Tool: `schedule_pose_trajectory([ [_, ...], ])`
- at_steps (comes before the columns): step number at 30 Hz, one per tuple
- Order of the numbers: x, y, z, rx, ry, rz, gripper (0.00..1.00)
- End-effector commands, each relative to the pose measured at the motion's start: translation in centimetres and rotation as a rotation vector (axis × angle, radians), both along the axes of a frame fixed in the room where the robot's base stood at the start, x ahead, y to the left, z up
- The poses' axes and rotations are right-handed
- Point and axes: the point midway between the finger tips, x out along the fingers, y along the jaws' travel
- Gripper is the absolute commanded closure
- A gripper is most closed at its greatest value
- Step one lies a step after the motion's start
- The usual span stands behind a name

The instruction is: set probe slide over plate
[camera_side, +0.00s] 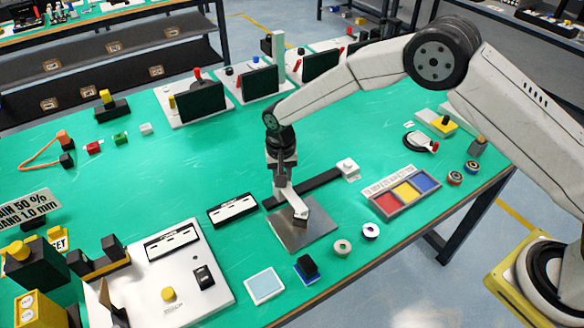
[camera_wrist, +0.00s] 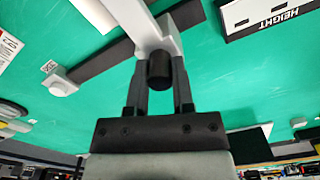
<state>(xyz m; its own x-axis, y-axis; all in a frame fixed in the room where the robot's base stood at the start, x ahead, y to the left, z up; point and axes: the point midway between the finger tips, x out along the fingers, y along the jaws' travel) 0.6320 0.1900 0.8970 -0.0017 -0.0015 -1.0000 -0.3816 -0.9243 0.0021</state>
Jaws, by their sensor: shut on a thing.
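The probe slide (camera_side: 290,199) is a white piece with an arm reaching over the grey metal plate (camera_side: 284,238) in the side view. My gripper (camera_side: 280,180) is on it from above. In the wrist view, the fingers of my gripper (camera_wrist: 159,85) are shut on the slide's dark round knob (camera_wrist: 159,69); the slide's white body (camera_wrist: 150,30) extends toward the top.
A white block with a button (camera_side: 347,168) stands at the rail's right end. The height display (camera_side: 233,209) is left of the plate. A tray with red, yellow and blue sections (camera_side: 402,191) lies right. Two small rings (camera_side: 342,247) and a dark-topped blue block (camera_side: 306,269) lie in front.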

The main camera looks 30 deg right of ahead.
Motion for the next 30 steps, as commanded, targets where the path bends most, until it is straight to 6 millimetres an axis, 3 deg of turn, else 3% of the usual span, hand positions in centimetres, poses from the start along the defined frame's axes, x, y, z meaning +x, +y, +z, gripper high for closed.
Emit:
schedule_pose_trajectory([
  [9, 0.0, 0.8, 0.1, 0.006, -0.006, 0.0, 1.0],
  [10, 0.0, 0.8, 0.1, 0.006, -0.006, 0.0, 0.67],
  [13, 0.0, 0.8, 0.1, 0.006, -0.005, 0.0, 0.35],
  [23, 0.0, 0.5, 0.1, 0.003, -0.002, -0.001, 0.35],
  [30, 0.1, 0.5, 1.2, 0.003, -0.003, -0.001, 0.35],
])
